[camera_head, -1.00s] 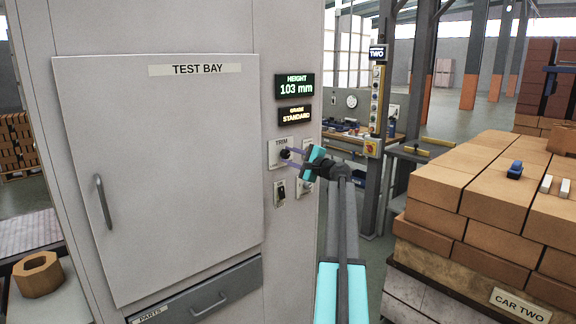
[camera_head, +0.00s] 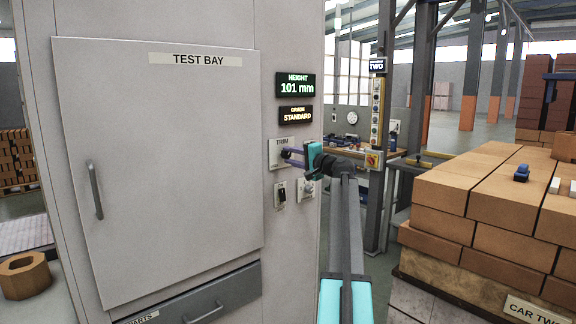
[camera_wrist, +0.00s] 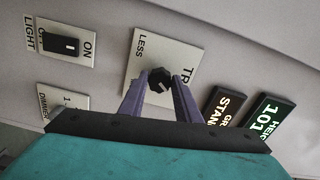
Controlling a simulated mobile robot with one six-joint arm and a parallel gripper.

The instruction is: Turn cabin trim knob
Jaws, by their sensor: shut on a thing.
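The trim knob (camera_wrist: 160,82) is a small dark faceted knob on a pale plate (camera_wrist: 146,56) marked LESS, on the cabin's grey front face. In the wrist view my gripper (camera_wrist: 160,92) is shut on the knob, with one purple finger on each side of it. In the head view the gripper (camera_head: 287,154) reaches the plate marked TRIM (camera_head: 275,146) from the right and its fingers largely hide the knob. The green height display (camera_head: 295,86) above reads 101 mm. The grade display (camera_head: 295,115) below it reads STANDARD.
A light switch (camera_head: 280,194) sits below the trim plate, with a dimmer plate (camera_head: 306,189) beside it. The closed TEST BAY door (camera_head: 150,170) with its handle is to the left. Stacked bricks (camera_head: 480,200) stand at the right. A brown hollow block (camera_head: 25,276) lies lower left.

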